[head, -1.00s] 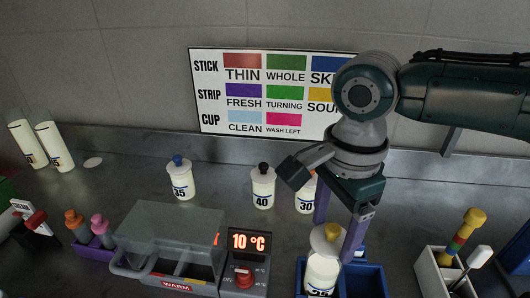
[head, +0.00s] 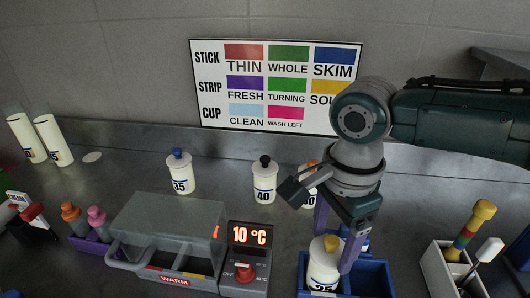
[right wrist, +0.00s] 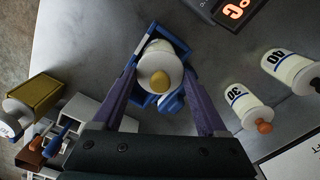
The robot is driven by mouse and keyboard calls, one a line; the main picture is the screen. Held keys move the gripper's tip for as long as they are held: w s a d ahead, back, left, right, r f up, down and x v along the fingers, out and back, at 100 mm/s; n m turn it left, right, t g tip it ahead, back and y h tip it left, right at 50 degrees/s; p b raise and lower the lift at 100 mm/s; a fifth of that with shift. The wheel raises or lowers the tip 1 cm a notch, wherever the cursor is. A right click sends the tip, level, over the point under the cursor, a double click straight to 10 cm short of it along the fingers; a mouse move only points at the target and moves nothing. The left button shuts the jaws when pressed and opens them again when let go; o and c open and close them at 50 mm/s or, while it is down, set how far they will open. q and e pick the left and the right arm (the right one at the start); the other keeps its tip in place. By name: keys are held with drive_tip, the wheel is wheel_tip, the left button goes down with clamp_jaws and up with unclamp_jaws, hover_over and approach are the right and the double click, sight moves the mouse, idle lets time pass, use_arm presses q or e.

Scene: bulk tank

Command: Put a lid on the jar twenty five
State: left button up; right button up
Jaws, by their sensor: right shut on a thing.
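Jar twenty five (head: 323,272) is a cream jar standing upright in a blue tray, its label partly visible at the bottom of the head view. A pale lid with a yellow knob (head: 331,243) sits at the jar's mouth; it looks seated, though a small gap cannot be ruled out. My right gripper (head: 334,250) comes down from above with its purple fingers on both sides, shut on the lid. In the right wrist view the lid (right wrist: 158,72) lies between the fingertips and hides most of the jar. My left gripper is not in view.
The blue tray (head: 375,277) has another blue-topped item behind the jar. Jars 35 (head: 180,173), 40 (head: 264,181) and 30 (right wrist: 246,105) stand behind. A warmer box (head: 168,235) and a 10 °C display (head: 250,235) are left; a white holder (head: 437,273) is right.

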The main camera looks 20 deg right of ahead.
drive_tip(key=o, duration=1.2)
drive_tip(key=shift+o, duration=0.2)
wheel_tip(320, 180, up, 10)
drive_tip(key=shift+p, duration=0.75)
